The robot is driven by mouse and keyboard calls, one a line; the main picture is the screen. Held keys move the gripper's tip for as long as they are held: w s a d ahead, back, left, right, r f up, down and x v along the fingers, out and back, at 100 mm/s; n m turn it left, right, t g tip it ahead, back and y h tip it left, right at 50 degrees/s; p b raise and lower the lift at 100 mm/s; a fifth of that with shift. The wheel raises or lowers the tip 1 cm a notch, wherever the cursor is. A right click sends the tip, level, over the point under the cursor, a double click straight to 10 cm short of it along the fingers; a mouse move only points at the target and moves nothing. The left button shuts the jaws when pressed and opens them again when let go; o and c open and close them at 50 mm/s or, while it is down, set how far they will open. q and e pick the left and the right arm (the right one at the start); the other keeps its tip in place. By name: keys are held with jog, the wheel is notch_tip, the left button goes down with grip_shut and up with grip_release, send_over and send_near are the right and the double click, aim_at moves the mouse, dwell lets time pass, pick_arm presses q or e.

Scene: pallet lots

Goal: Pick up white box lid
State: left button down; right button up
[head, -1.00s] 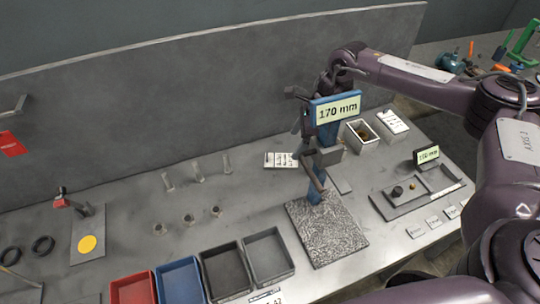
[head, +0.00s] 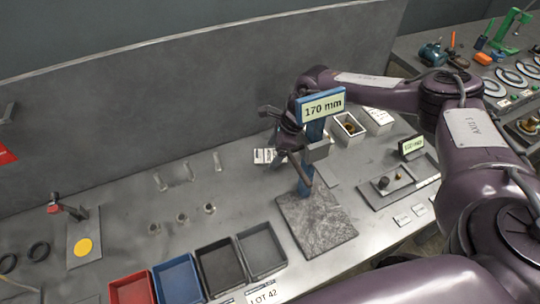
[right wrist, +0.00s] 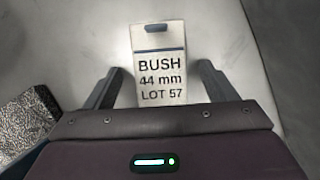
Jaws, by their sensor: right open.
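The white lid, printed "BUSH 44 mm LOT 57", lies flat in the right wrist view (right wrist: 159,65), with a grey tab at its far end. In the head view the lid (head: 264,156) lies on the bench left of the blue display stand. My right gripper (right wrist: 160,72) is open and empty, with one finger on each side of the lid. I cannot tell its height above the lid. In the head view it is partly hidden behind the stand. My left gripper is not in view.
The blue stand with its "170 mm" display (head: 324,105) rises from a speckled plate (head: 318,228) close to my right arm. An open white box (head: 347,128) with brass-coloured contents stands to the right. Red, blue and dark bins (head: 222,266) line the front. Small clear pieces stand left.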

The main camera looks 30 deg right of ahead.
jog(key=shift+f, duration=0.1)
jog(key=c, duration=1.1)
jog(key=shift+o, duration=0.2)
